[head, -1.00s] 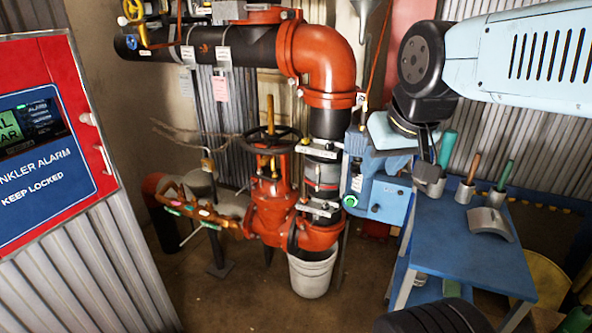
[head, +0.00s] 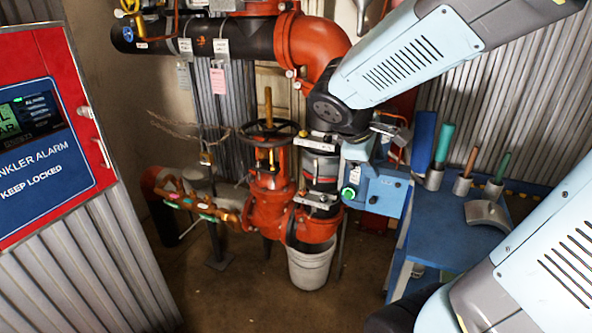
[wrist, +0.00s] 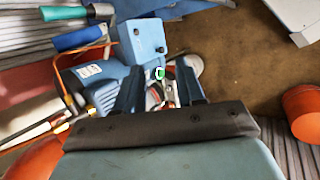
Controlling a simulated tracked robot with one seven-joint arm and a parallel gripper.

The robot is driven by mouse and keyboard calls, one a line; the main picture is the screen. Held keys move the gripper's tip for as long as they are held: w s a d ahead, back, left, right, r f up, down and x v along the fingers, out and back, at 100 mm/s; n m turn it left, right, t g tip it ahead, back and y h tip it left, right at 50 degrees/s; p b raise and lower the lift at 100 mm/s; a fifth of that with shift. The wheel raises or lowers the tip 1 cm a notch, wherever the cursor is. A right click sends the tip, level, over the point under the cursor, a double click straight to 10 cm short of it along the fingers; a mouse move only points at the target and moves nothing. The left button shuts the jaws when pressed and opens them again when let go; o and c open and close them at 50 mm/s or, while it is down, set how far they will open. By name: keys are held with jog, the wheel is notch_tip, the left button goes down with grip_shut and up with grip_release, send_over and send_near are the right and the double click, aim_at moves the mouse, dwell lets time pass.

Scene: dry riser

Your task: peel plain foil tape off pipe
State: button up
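The vertical riser pipe (head: 321,190) stands between the red elbow above and the red valve below. A grey band that may be the foil tape (head: 320,164) wraps it between two metal clamps; plain foil cannot be told apart at this size. My gripper (wrist: 162,74) is open in the wrist view, its two dark fingers apart. Between and beyond them show a metal clamp and a reddish part, with nothing visibly gripped. In the head view my wrist covers the pipe's top, and the fingers cannot be made out.
A blue box with a green button (head: 376,190) sits close at the pipe's right. A red valve (head: 268,205) with a handwheel stands left. A white bucket (head: 311,267) is below. The blue bench (head: 455,235) at right holds tools and a curved grey piece (head: 488,216).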

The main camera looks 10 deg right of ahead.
jog(key=w+a+f+n+t+h, duration=0.3)
jog(key=w+f+n, duration=0.2)
jog(key=w+n, duration=0.5)
jog(key=n+t+y, duration=0.2)
jog(key=n+t, duration=0.3)
jog(key=n, duration=0.4)
send_near(318, 161)
jog(key=x, duration=0.4)
jog(key=f+x, duration=0.1)
jog(key=x, duration=0.1)
jog(key=shift+w+a+f, duration=0.1)
jog(key=shift+w+a, duration=0.1)
jog(key=shift+w, duration=0.05)
grip_shut()
jog(key=c, duration=0.6)
grip_release()
jog(key=shift+c, duration=0.2)
jog(key=shift+s+a, duration=0.1)
jog(key=shift+a, duration=0.05)
grip_shut()
jog(key=shift+s+a, duration=0.25)
jog(key=shift+s, duration=0.15)
